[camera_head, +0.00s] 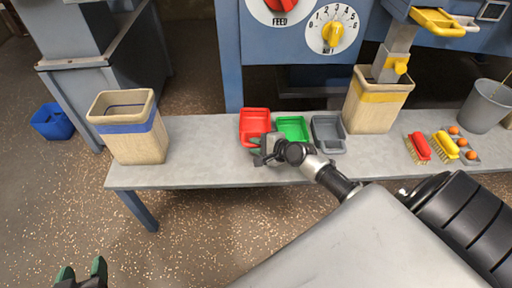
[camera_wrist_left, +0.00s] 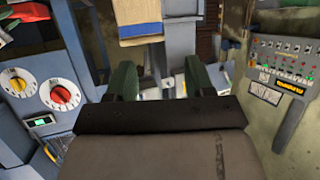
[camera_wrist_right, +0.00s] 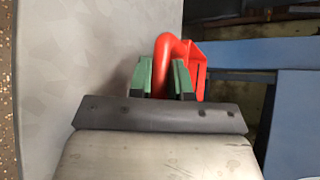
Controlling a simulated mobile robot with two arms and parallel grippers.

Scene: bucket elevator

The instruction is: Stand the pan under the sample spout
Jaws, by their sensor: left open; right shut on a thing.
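A red pan (camera_head: 254,122), a green pan (camera_head: 293,128) and a grey pan (camera_head: 328,133) stand side by side on the bench (camera_head: 205,155). My right gripper (camera_head: 262,150) is at the red pan's near end. In the right wrist view its fingers (camera_wrist_right: 160,78) are shut on the red pan's handle (camera_wrist_right: 168,50); the pan body (camera_wrist_right: 198,70) is partly hidden. My left gripper (camera_head: 82,270) is open and empty, low at the left, away from the bench. A grey chute (camera_head: 396,50) with a yellow handle hangs over a yellow-banded bag; I cannot tell if it is the sample spout.
A blue-banded bag (camera_head: 128,125) stands at the bench's left end. The yellow-banded bag (camera_head: 377,105) stands right of the pans. Red (camera_head: 418,146) and yellow (camera_head: 446,144) brushes, orange balls (camera_head: 463,142) and a grey bucket (camera_head: 487,106) are further right. Bare bench lies between the blue-banded bag and red pan.

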